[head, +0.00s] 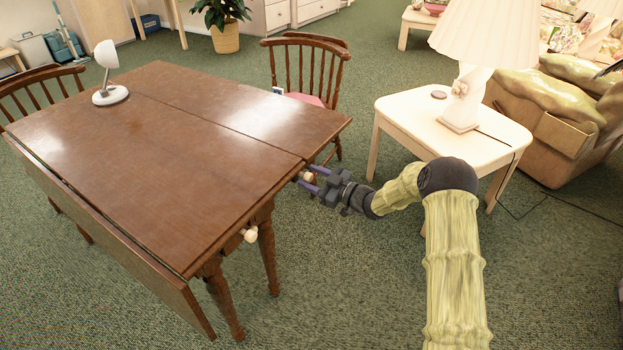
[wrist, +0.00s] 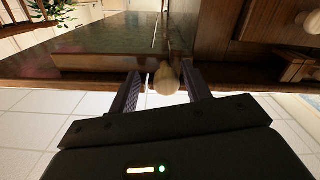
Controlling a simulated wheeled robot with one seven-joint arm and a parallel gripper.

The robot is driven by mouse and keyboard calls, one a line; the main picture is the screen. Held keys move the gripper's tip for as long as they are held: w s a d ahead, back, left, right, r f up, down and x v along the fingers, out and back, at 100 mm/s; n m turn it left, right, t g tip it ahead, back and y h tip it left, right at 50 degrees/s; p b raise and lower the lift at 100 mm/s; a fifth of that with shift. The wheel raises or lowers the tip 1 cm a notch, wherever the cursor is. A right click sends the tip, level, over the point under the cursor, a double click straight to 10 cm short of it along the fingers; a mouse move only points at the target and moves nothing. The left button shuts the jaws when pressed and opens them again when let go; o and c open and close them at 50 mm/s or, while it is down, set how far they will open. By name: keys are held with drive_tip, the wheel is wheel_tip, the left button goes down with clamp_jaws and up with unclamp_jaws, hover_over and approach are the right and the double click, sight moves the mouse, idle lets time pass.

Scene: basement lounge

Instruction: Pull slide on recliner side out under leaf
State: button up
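The brown wooden drop-leaf table (head: 150,150) fills the left of the head view. A seam runs across its top, and the leaf (head: 240,110) beyond it lies level with the top. A pale round slide knob (head: 308,177) is at the table end by that leaf, on the recliner side. It also shows in the wrist view (wrist: 166,80). My gripper (wrist: 161,86) is open, with one finger on each side of this knob and a gap visible at the left finger. A second pale knob (head: 250,235) is nearer the front; it also shows in the wrist view (wrist: 309,21).
A cream side table (head: 400,110) with a lamp (head: 470,95) stands right of my gripper. The recliner (head: 560,135) is beyond it. A wooden chair (head: 318,70) stands behind the leaf. Another leaf (head: 100,225) hangs along the table's front-left. Green carpet (head: 340,290) lies clear in front.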

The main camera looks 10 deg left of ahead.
drive_tip(key=p+v, duration=0.2)
drive_tip(key=v, duration=1.5)
drive_tip(key=s+d+r+m+t+h, duration=0.1)
drive_tip(key=s+d+r+m+h, duration=0.15)
drive_tip(key=d+m+h, duration=0.35)
drive_tip(key=s+d+r+m+h, duration=0.1)
drive_tip(key=d+r+m+h, duration=0.25)
drive_tip(key=h, duration=0.45)
drive_tip(key=s+r+m+g+h, duration=0.25)
drive_tip(key=s+m+g, duration=0.4)
drive_tip(key=s, duration=1.75)
wheel_tip(320, 180, up, 28)
drive_tip(key=p, duration=2.7)
drive_tip(key=shift+w+d+p, duration=0.25)
drive_tip(key=shift+d+p, duration=0.05)
drive_tip(key=shift+d, duration=0.2)
